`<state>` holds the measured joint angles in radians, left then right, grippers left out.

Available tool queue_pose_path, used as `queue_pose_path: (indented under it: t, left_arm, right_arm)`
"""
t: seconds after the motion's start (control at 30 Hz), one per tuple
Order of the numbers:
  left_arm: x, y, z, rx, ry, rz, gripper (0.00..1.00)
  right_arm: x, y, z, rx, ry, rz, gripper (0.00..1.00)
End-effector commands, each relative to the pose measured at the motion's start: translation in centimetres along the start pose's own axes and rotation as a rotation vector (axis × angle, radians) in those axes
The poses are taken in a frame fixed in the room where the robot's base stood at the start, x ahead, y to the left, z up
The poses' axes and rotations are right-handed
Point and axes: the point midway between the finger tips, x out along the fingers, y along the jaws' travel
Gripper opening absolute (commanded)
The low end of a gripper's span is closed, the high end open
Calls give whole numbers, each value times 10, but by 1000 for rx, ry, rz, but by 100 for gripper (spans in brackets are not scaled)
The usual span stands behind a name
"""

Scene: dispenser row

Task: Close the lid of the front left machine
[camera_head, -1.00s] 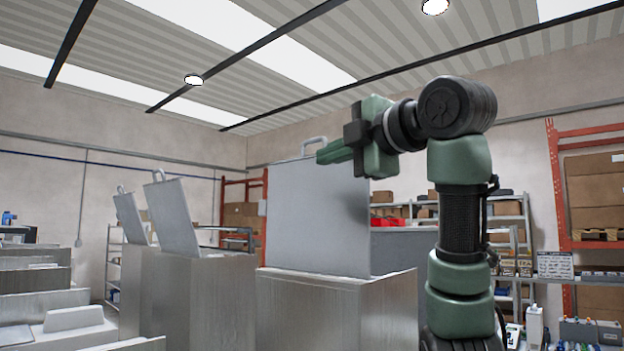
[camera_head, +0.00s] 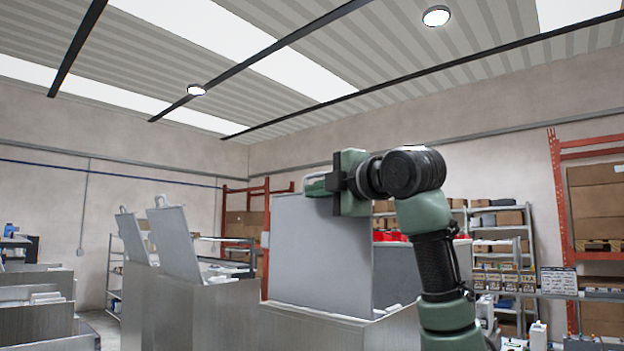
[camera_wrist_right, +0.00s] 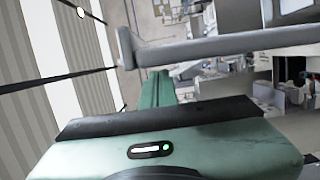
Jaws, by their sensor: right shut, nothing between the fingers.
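The nearest machine (camera_head: 330,332) is a metal box with its grey lid (camera_head: 322,255) standing open, nearly upright. My right gripper (camera_head: 316,187) is shut and empty at the lid's top edge, beside the lid's handle (camera_head: 308,176). In the right wrist view, the lid's edge (camera_wrist_right: 220,46) runs across just beyond the green fingers (camera_wrist_right: 155,88). I cannot tell whether the fingers touch the lid. My left gripper is not in view.
Two more machines with raised lids (camera_head: 175,243) (camera_head: 133,236) stand to the left. Shelves with boxes (camera_head: 500,240) and an orange rack (camera_head: 562,220) are behind on the right. Low grey units (camera_head: 35,320) fill the lower left.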

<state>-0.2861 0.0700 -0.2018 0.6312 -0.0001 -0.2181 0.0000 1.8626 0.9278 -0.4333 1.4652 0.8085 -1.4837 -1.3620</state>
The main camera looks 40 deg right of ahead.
Motion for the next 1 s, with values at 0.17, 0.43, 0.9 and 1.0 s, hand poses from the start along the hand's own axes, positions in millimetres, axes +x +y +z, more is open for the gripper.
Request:
queue_pose_path:
  t: [0.17,0.43,0.9,1.0]
  left_arm:
    - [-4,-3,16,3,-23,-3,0]
    - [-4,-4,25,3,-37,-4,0]
    - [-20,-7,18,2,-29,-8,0]
    - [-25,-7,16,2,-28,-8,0]
  right_arm:
    - [1,0,7,1,-1,0,0]
    - [1,0,6,1,0,0,0]
    - [10,4,42,161,-1,-42,0]
    - [14,2,59,242,-1,-61,0]
